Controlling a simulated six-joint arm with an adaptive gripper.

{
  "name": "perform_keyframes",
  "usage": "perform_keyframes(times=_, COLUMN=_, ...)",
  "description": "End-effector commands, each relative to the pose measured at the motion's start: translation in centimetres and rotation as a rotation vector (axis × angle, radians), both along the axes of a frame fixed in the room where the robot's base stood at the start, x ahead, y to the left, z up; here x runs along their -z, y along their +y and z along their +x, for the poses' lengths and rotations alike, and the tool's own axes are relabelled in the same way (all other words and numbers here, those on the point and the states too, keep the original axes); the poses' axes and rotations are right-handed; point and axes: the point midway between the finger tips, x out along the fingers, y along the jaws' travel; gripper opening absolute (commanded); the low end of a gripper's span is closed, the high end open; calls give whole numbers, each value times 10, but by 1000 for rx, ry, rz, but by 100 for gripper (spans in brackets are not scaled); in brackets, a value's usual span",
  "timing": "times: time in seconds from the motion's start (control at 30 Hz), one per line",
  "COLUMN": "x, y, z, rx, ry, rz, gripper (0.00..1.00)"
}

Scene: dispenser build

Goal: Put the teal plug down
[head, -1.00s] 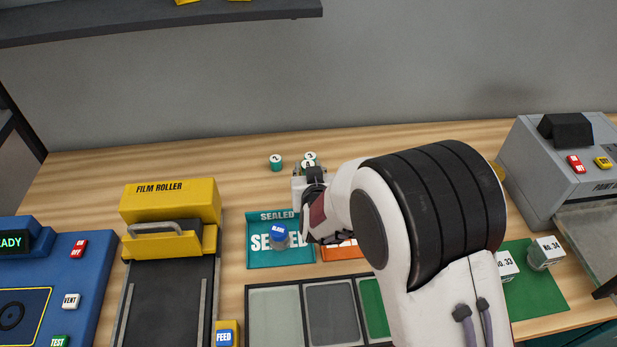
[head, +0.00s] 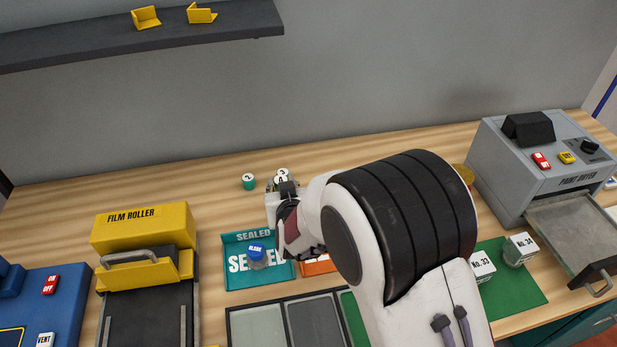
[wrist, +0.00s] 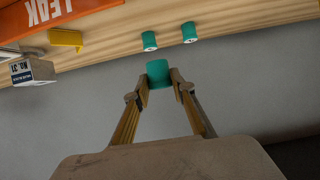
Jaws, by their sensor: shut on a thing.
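My gripper (wrist: 160,80) is shut on a teal plug (wrist: 159,72) in the wrist view, with the plug between its two fingertips. Two more teal plugs, a left one (wrist: 149,40) and a right one (wrist: 189,32), stand on the wooden table just beyond it, apart from my fingers. In the head view my gripper (head: 283,190) is at the back of the table, partly hidden by my wrist. A teal plug marked 2 (head: 248,182) stands to its left, and white plug tops overlap just behind it. I cannot tell whether the held plug touches the table.
A teal SEALED tray (head: 238,280) holds a blue-capped bottle (head: 257,258). An orange LEAK tray (wrist: 50,20) is beside it, partly hidden by my arm in the head view. A yellow film roller (head: 140,228) is at left, a grey dryer (head: 500,165) at right. Table left of the plugs is clear.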

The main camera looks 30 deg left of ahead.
Motion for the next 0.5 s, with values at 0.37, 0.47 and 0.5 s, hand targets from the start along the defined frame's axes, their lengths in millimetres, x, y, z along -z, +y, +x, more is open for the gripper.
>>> perform_keyframes(times=0.37, x=25, y=9, z=20, rx=51, ry=1, rz=1, gripper=2)
perform_keyframes(times=0.47, x=25, y=14, z=31, rx=88, ry=0, rz=3, gripper=2)
perform_keyframes(times=0.5, x=25, y=15, z=36, rx=103, ry=0, rz=2, gripper=2)
